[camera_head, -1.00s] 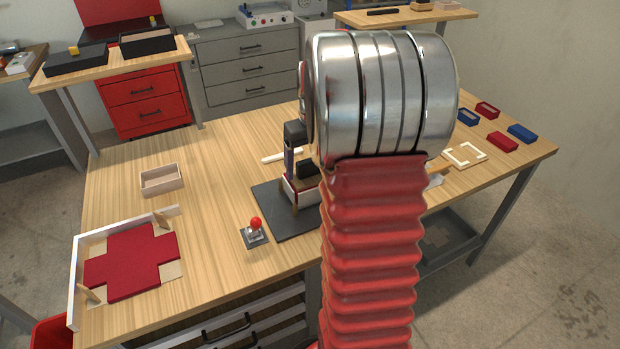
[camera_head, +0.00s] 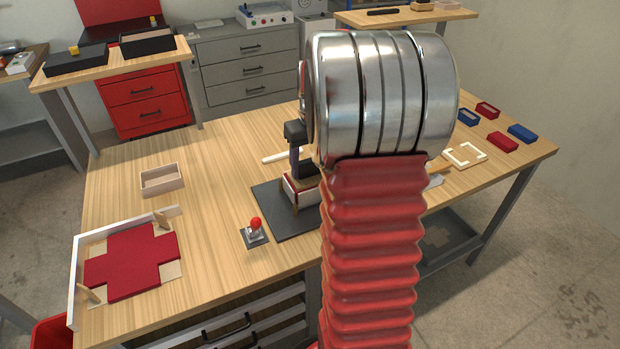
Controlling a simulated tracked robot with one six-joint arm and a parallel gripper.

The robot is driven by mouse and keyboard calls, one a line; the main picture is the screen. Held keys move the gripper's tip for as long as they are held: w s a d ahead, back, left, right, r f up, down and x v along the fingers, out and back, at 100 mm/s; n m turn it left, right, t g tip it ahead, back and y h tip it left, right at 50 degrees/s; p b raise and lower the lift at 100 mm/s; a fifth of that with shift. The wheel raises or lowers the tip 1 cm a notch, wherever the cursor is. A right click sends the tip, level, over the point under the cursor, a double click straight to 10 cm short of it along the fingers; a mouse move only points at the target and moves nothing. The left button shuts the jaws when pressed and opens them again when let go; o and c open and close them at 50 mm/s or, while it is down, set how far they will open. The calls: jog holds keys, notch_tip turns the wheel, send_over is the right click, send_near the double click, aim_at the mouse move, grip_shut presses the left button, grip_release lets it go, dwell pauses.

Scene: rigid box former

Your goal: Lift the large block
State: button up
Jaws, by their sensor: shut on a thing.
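A dark block-like part (camera_head: 305,168) shows above a red and white box form (camera_head: 298,190) on the black base plate (camera_head: 265,205), just left of my arm. It may be the large block, but its outline is partly hidden. A dark upright piece with a black head (camera_head: 295,132) rises beside it; I cannot tell what it belongs to. My arm's large metal joint and red ribbed sleeve cover the middle right of the view. I cannot make out my gripper's fingers, so its hold is hidden.
A red button unit (camera_head: 255,232) stands by the plate. A red cross-shaped blank (camera_head: 132,260) lies inside a white corner guide (camera_head: 78,262). A tan open box (camera_head: 161,180) sits at left. Several red and blue boxes lie at right. The table's left middle is clear.

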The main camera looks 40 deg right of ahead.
jog(key=c, duration=0.4)
jog(key=shift+o, duration=0.2)
jog(key=shift+r, duration=0.15)
notch_tip(320, 180, up, 10)
jog(key=shift+f, duration=0.1)
dwell(0.6)
